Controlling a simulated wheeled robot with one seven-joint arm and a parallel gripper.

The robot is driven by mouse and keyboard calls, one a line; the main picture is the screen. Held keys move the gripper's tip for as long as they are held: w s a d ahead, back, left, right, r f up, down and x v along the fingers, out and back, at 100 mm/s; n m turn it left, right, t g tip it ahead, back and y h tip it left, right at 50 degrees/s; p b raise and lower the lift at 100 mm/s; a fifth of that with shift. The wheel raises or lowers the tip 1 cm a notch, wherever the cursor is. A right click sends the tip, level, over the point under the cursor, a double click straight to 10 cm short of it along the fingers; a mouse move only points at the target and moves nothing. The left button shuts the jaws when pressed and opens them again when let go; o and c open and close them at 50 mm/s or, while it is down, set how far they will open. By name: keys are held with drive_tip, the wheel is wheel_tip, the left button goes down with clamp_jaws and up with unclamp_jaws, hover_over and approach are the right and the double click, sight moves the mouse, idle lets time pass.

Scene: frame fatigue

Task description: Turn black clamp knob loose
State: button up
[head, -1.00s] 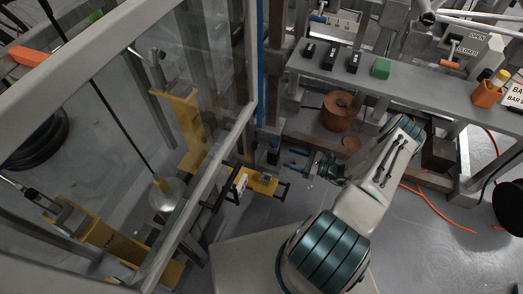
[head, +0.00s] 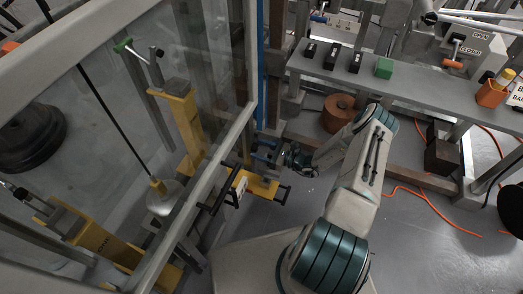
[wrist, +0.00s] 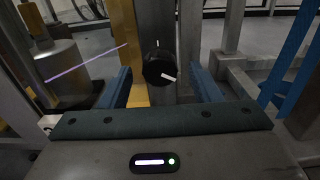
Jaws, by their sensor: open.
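The black knob (wrist: 158,67) sits on the face of a grey upright post in the wrist view, a short white line on its lower right side. A white mark stands on the post just above it. My gripper (wrist: 161,78) is open, with one blue finger on each side of the knob and visible gaps between. I cannot tell whether the fingertips reach as far forward as the knob. In the head view my gripper (head: 262,151) is at the post beside the glazed frame. The knob cannot be made out there.
A yellow bracket with black handles (head: 257,187) lies just below my gripper in the head view. A glass guard (head: 120,90) with a grey frame stands to the left. A grey bench (head: 420,86) is at the upper right. An orange cable (head: 425,210) lies on the floor.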

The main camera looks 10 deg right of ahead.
drive_tip(key=c, duration=1)
drive_tip(key=shift+d+r+n+p, duration=0.1)
drive_tip(key=shift+n+p, duration=1.5)
drive_tip(key=shift+n, duration=4.35)
drive_tip(key=shift+r+n+p, duration=0.1)
drive_tip(key=shift+n+p, duration=1.5)
drive_tip(key=shift+n, duration=4.35)
